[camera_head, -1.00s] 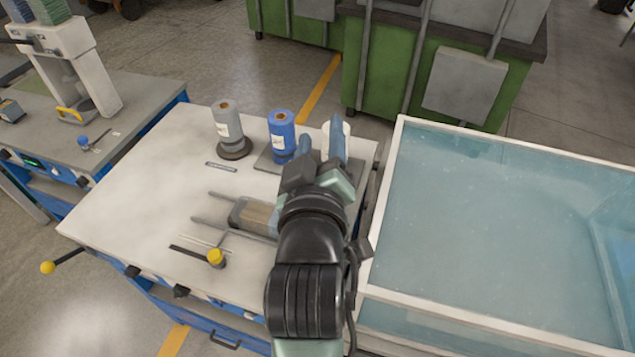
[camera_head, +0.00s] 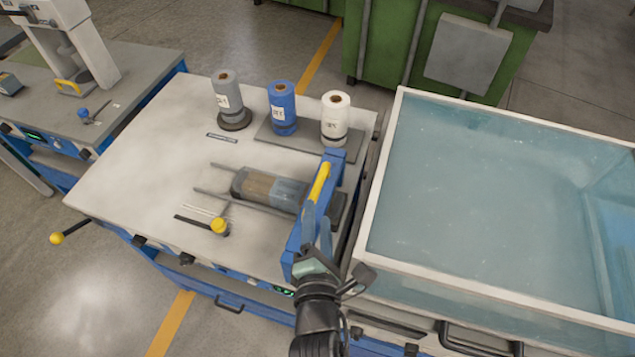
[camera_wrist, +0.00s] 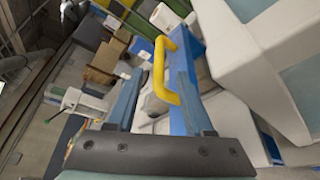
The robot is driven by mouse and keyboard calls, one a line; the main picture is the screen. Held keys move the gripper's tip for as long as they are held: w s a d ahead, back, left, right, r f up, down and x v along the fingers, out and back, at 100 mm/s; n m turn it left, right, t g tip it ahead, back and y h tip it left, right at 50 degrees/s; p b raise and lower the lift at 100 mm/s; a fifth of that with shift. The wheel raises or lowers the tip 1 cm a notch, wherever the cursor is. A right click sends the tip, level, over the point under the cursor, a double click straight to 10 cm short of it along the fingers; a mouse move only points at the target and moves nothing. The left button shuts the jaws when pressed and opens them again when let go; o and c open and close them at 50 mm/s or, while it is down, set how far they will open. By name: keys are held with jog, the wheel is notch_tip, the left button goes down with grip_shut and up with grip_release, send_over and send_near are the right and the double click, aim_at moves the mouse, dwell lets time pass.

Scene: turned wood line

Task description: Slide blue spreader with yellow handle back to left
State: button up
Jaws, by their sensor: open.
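The blue spreader (camera_head: 335,163) stands across the right end of the white bench top, beside the end of a wooden cylinder (camera_head: 257,187). Its yellow handle (camera_head: 320,182) runs along its top. My gripper (camera_head: 317,213) is open at the near end of the handle, with its two blue fingers pointing at it. In the wrist view the yellow handle (camera_wrist: 159,72) shows between the open fingers, and the blue spreader body (camera_wrist: 190,108) lies behind the right finger. I cannot tell whether a finger touches the handle. My gripper hides part of the spreader's near end.
Grey (camera_head: 228,92), blue (camera_head: 282,103) and white (camera_head: 335,115) rolls stand along the bench's back. A yellow-topped knob (camera_head: 219,226) and thin rods lie left of the spreader. A water tank (camera_head: 480,215) stands close on the right. The bench's left part is clear.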

aim_at(317, 196)
jog(key=p+x, duration=0.1)
jog(key=x, duration=0.8)
jog(key=shift+c, duration=0.2)
grip_shut()
dwell(1.2)
